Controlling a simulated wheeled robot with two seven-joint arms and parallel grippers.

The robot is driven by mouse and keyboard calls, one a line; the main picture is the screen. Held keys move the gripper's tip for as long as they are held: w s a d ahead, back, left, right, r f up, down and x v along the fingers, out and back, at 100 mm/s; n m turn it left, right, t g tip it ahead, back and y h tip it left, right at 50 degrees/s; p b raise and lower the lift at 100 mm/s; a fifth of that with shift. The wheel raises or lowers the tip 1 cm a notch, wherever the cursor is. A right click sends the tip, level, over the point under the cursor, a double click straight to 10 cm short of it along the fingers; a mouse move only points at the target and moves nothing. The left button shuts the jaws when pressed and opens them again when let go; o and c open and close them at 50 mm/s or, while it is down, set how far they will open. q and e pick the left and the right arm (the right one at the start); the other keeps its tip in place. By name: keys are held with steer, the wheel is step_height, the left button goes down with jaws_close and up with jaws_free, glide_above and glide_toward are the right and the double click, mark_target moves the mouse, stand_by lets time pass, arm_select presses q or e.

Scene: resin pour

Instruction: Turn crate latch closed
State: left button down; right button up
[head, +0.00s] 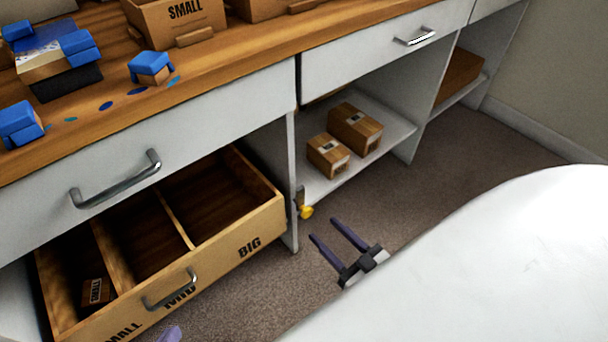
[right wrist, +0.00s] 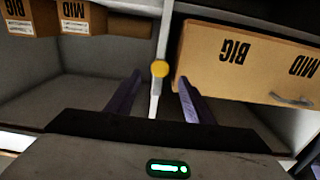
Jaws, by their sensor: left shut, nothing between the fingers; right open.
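The latch (head: 305,207) has a yellow knob and a small dark plate. It sits on the front edge of the white upright panel, just right of the wooden crate (head: 265,222). In the right wrist view the yellow knob (right wrist: 160,68) appears between my fingertips in the picture. My right gripper (head: 324,228) is open and empty, its purple fingers pointing towards the panel, apart from the knob in the head view. Only a purple tip of my left gripper (head: 172,334) shows at the bottom edge; it is shut and empty.
The crate stands pulled out below the counter, with SMALL, MID and BIG compartments and a metal handle (head: 170,291). A small box (head: 96,292) lies in its left compartment. Two cartons (head: 355,128) stand on the shelf right of the panel. Carpet (head: 450,180) is clear.

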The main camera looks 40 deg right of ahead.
mark_target(309, 214)
steer(key=w, duration=0.2)
steer(key=w+b, duration=0.1)
steer(key=w, duration=0.2)
steer(key=w+b, duration=0.1)
steer(key=w, duration=0.2)
steer(key=shift+a, duration=0.35)
arm_select(q)
steer(key=shift+w+d+r+t+h, duration=0.15)
steer(key=shift+d+r+t+h, duration=0.4)
steer(key=shift+r, duration=0.4)
arm_select(e)
steer(key=shift+w, duration=0.35)
jaws_close()
